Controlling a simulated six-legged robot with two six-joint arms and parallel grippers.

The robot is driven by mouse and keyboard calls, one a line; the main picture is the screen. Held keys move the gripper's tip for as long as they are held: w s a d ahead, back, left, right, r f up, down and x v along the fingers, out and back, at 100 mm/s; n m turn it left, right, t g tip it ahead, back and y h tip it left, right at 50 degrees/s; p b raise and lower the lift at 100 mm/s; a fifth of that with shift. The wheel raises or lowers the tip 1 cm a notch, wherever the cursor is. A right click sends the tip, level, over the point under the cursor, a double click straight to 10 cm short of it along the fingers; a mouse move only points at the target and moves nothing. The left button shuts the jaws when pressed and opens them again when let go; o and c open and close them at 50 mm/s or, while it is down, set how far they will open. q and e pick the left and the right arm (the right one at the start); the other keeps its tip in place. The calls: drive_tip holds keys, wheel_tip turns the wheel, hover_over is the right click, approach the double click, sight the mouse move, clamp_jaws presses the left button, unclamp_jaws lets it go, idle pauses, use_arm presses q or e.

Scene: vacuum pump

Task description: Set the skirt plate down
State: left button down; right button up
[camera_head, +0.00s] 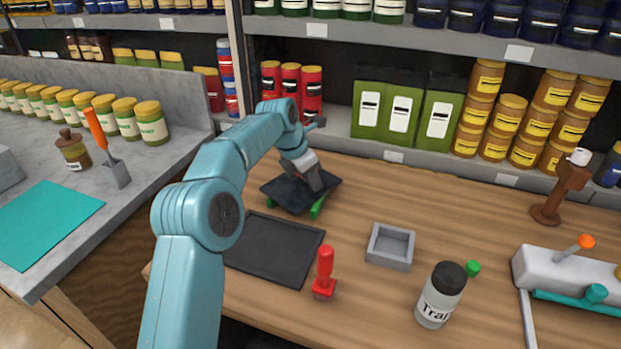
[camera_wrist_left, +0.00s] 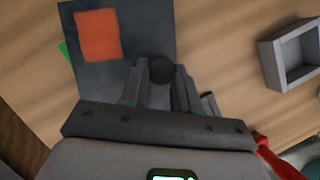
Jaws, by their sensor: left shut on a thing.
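The skirt plate seems to be the dark square plate (camera_head: 284,192) at the back of the wooden table. In the left wrist view it is a dark grey plate (camera_wrist_left: 135,25) with an orange patch and a round black knob (camera_wrist_left: 162,69). My left gripper (camera_head: 313,178) is at its right part, with its fingers (camera_wrist_left: 160,75) closed around the knob. Green pieces (camera_head: 319,206) show under the plate's edge. I cannot tell whether the plate rests on them or is held just above. My right gripper is not in view.
A dark flat mat (camera_head: 268,250) lies in front of the plate. A red-handled tool (camera_head: 325,272), a grey square tray (camera_head: 390,247) and a labelled bottle (camera_head: 440,296) stand to its right. Shelves with green boxes (camera_head: 402,112) and jars are behind.

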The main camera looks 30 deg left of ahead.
use_arm(q)
drive_tip(key=c, duration=1.2)
unclamp_jaws()
drive_tip(key=shift+f, duration=0.15)
drive_tip(key=o, duration=0.4)
drive_tip(key=shift+s, duration=0.1)
drive_tip(key=shift+r, duration=0.3)
drive_tip(key=p+v, duration=0.2)
drive_tip(key=v, duration=0.9)
drive_tip(key=shift+s+a+r, duration=0.1)
drive_tip(key=shift+r, duration=0.3)
